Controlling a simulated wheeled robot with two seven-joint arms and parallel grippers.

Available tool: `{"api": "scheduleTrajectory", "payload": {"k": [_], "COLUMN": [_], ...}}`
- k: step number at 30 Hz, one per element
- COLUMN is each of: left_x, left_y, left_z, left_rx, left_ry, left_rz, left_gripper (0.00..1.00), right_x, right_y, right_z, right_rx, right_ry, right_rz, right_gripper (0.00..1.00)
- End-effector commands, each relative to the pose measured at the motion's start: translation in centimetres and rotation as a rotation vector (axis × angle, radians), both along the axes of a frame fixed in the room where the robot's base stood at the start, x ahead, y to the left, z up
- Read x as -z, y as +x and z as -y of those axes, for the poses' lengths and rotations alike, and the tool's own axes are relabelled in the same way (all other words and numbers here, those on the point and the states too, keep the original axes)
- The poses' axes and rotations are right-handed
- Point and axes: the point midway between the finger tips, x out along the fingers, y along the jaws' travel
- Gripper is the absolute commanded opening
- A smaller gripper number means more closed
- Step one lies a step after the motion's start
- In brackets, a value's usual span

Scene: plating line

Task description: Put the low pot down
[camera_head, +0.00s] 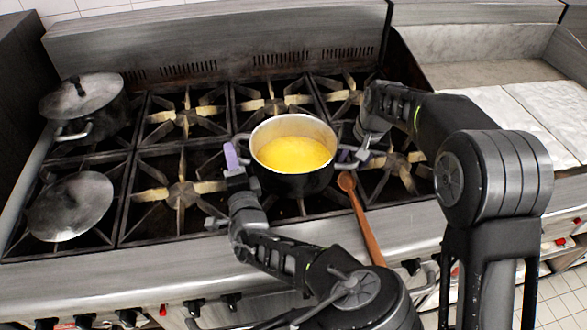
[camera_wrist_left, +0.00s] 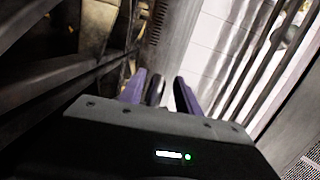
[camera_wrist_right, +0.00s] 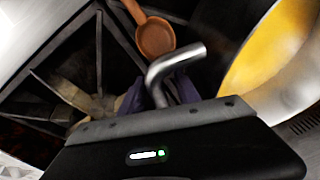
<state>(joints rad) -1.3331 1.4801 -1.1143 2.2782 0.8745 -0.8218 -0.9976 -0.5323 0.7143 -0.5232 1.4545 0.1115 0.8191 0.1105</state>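The low pot (camera_head: 262,172) is a dark pot with a pale rim, filled with yellow content, over the front middle of the stove. I cannot tell whether its base touches the grate. My left gripper (camera_head: 235,165) is at its left handle; in the left wrist view the dark handle (camera_wrist_left: 155,91) stands between the purple fingers. My right gripper (camera_head: 353,157) is at its right side; in the right wrist view the bent metal handle (camera_wrist_right: 172,66) runs between the fingers. Both grippers look shut on the handles. The pot's underside is hidden.
A wooden spoon (camera_head: 361,217) lies just right of the pot, over the stove's front edge. A lidded pot (camera_head: 82,98) stands at the back left and another lid (camera_head: 70,206) at the front left. Free burners (camera_head: 180,192) lie left of the pot.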

Motion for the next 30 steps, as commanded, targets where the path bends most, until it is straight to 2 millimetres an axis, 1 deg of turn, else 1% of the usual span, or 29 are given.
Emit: {"api": "scheduleTrajectory", "payload": {"k": [1, 6, 9, 12, 16, 25, 30], "left_x": [0.0, 0.0, 0.1, 0.1, 0.1, 0.1, 0.1], "left_y": [-1.1, -4.3, -5.7, -6.6, -6.9, -6.9, -6.9], "left_z": [0.5, 1.7, 2.3, 2.5, 2.6, 2.6, 2.6], "left_rx": [0.004, 0.003, 0.003, 0.001, 0.0, 0.0, 0.0], "left_ry": [0.002, 0.001, -0.001, 0.001, 0.0, 0.0, 0.0], "left_rz": [-0.001, -0.001, -0.002, -0.001, -0.001, -0.001, -0.001], "left_gripper": [0.4, 0.4, 0.4, 0.4, 0.4, 0.4, 0.4], "right_x": [0.0, 0.0, 0.0, 0.0, 0.0, -0.1, -1.2], "right_y": [0.0, 0.0, 0.0, 0.0, 0.0, 0.0, -0.2], "right_z": [0.0, 0.0, 0.0, 0.0, 0.0, 0.0, 0.1], "right_rx": [0.0, 0.0, 0.0, 0.0, 0.0, 0.0, -0.001], "right_ry": [0.0, 0.0, 0.0, 0.0, 0.0, 0.0, 0.001], "right_rz": [0.0, 0.0, 0.0, 0.0, 0.0, 0.0, 0.002], "right_gripper": [0.39, 0.39, 0.39, 0.39, 0.39, 0.39, 0.39]}}
